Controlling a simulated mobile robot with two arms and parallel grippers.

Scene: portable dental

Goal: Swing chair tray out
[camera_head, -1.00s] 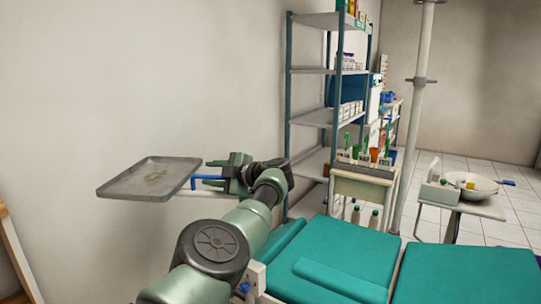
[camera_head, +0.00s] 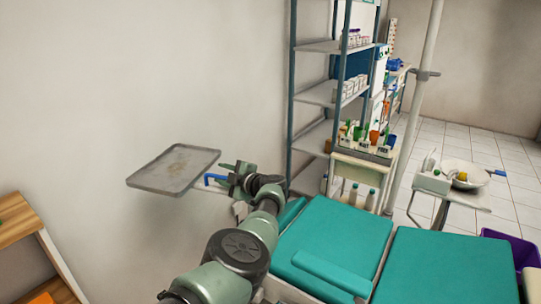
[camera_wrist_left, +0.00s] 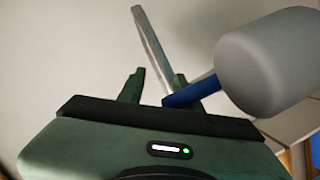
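The chair tray (camera_head: 174,168) is a flat grey rectangular tray, held out level near the left wall in the head view. A blue handle (camera_head: 212,179) sticks out at its right side, and it also shows in the left wrist view (camera_wrist_left: 195,92). My left gripper (camera_head: 228,175) is at this handle, its fingers apart, with the handle's blue end between or just in front of them. I cannot tell whether they touch it. The teal dental chair (camera_head: 335,240) lies right of my left arm. My right gripper is not in view.
A basin (camera_head: 466,174) is at the right. A wooden shelf (camera_head: 20,232) is at the lower left. Bare wall lies behind the tray.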

